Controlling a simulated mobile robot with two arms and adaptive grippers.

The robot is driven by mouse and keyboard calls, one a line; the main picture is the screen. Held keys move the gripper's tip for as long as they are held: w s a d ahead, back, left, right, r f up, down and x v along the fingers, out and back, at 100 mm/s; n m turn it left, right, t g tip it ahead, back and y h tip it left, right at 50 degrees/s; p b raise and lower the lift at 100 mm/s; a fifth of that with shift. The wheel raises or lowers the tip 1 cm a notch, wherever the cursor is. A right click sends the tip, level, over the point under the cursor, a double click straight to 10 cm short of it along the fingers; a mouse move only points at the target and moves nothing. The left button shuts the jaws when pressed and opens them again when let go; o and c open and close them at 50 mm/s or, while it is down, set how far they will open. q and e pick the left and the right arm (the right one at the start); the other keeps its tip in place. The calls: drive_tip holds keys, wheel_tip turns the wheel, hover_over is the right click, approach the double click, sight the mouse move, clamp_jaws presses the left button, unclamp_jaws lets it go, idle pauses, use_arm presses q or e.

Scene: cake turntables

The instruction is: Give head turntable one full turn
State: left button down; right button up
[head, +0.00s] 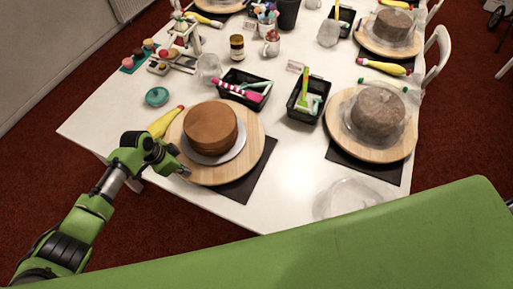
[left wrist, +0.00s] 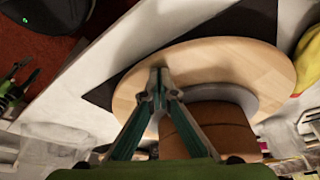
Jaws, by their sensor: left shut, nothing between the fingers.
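The nearest wooden turntable (head: 252,150) stands on a dark mat at the near end of the white table. A smooth brown cake (head: 210,127) sits on it on a pale round board. My left gripper (head: 183,170) is at the turntable's near left edge, low over the rim. In the left wrist view its shut fingertips (left wrist: 158,80) lie over the wooden disc (left wrist: 240,60), beside the brown cake (left wrist: 215,130), with nothing between them. Whether they touch the wood I cannot tell.
A yellow piping bag (head: 163,122) lies just left of the turntable. Black trays (head: 243,92) with tools stand behind it. Another turntable (head: 405,142) with a covered cake is at the right. A clear dome (head: 350,196) lies near the front edge.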

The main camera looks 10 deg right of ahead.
sight(209, 177)
use_arm(q)
drive_tip(key=s+d+p, duration=0.2)
drive_tip(key=d, duration=0.1)
drive_tip(key=s+d, duration=0.1)
drive_tip(key=d, duration=0.1)
drive_tip(key=shift+r+p, duration=0.1)
drive_tip(key=shift+p, duration=0.3)
drive_tip(key=shift+s+d, duration=0.15)
drive_tip(key=shift+d, duration=0.05)
drive_tip(key=shift+s+d, duration=0.1)
drive_tip(key=shift+d, duration=0.6)
drive_tip(key=shift+d+p+v, duration=0.1)
drive_tip(key=shift+p+v, duration=0.25)
drive_tip(key=shift+v, duration=0.3)
drive_tip(key=shift+d+p+v, duration=0.15)
drive_tip(key=shift+p+v, duration=0.15)
drive_tip(key=shift+v, duration=0.3)
drive_tip(key=shift+r, duration=0.1)
